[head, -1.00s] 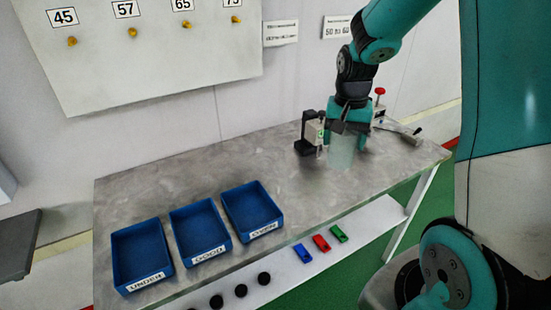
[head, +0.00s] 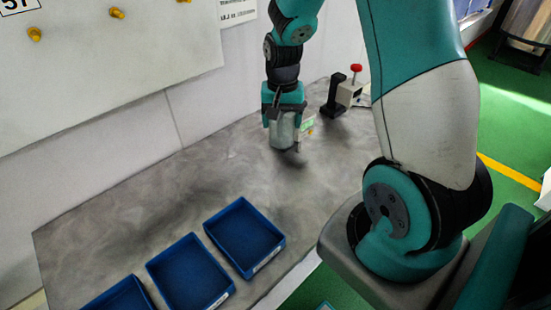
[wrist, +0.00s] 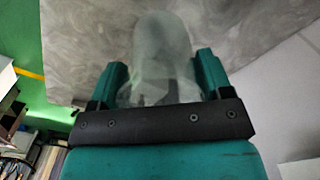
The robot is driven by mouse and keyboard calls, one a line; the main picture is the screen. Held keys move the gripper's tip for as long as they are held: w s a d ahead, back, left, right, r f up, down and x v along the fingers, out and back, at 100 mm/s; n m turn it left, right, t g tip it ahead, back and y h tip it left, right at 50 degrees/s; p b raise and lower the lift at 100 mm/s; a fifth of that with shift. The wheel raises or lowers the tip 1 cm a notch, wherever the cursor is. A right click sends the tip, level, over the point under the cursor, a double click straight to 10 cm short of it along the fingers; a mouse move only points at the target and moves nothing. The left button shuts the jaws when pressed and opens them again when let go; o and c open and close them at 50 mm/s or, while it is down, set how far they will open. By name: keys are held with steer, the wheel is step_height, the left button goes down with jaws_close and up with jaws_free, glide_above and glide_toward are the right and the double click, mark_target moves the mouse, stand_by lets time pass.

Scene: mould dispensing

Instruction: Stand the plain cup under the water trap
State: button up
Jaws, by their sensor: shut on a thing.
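My gripper (head: 284,112) is shut on a pale, translucent plain cup (head: 283,132) and holds it upright near the back of the grey table (head: 150,190). In the wrist view the cup (wrist: 163,50) sits between the two teal fingers (wrist: 160,78). I cannot tell whether its base touches the table. Beside the cup on the right, a small part with a green and white label (head: 307,126) shows, partly hidden by my gripper. I cannot make out for sure which fixture is the water trap.
A black stand with a grey body and a red knob (head: 356,69) is further right at the back. Blue trays (head: 244,237) stand along the front. A wall board with yellow pegs (head: 117,13) is at the left. The table's left middle is clear.

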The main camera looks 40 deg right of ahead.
step_height(320, 180, down, 15)
steer(key=shift+r+p, duration=0.2)
steer(key=shift+p, duration=1)
steer(key=shift+f, duration=0.1)
steer(key=o, duration=0.9)
